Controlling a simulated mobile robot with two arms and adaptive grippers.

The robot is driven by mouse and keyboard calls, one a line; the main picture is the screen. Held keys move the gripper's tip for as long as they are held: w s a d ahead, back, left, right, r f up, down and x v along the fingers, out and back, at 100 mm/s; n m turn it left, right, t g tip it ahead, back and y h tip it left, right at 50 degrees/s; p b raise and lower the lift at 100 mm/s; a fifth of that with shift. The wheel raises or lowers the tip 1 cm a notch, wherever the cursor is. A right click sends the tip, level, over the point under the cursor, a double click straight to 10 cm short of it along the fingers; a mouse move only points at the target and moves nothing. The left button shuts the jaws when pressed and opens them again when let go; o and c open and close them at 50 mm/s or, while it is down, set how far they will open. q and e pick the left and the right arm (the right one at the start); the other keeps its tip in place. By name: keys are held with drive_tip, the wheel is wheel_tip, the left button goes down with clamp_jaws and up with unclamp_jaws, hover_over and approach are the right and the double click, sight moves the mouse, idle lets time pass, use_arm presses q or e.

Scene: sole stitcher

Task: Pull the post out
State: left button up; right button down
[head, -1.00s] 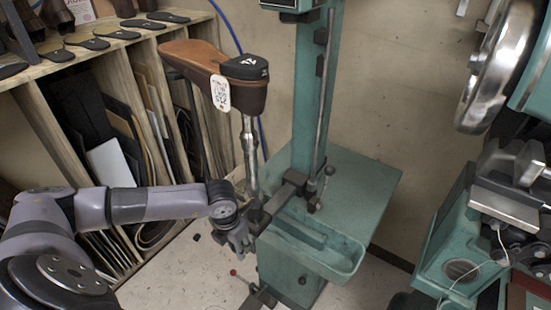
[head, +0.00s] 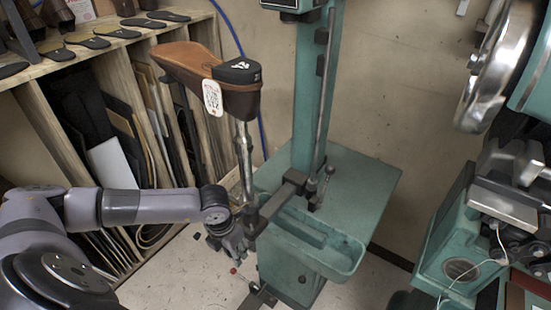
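The post is an upright metal rod (head: 243,150) with a brown shoe form (head: 205,75) on its top; the form has a black heel piece and a white tag. The post's lower end is near a dark bracket (head: 283,197) on the green machine. Whether it still sits in the bracket is hard to see. My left gripper (head: 235,243) is low at the post's foot, in front and slightly left of it. Its fingers are small and partly overlap the dark parts there, so I cannot tell whether they are closed on the post. My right gripper is not in view.
The green machine (head: 350,190) has a column, a flat table and a front tray (head: 335,262). A wooden shelf (head: 120,55) with soles and sheets stands at the left. Another green machine with a metal wheel (head: 497,65) is at the right. Floor shows below my gripper.

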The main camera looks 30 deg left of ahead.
use_arm(q)
drive_tip(key=o, duration=0.4)
drive_tip(key=shift+a, duration=0.2)
drive_tip(key=shift+r, duration=0.1)
drive_tip(key=r+p, duration=0.1)
drive_tip(key=r, duration=0.1)
drive_tip(key=s+r+p, duration=0.1)
drive_tip(key=r+p, duration=0.1)
drive_tip(key=shift+a, duration=0.1)
drive_tip(key=r+p, duration=0.1)
drive_tip(key=s+r, duration=0.1)
drive_tip(key=shift+r+p, duration=0.35)
drive_tip(key=shift+w, duration=0.1)
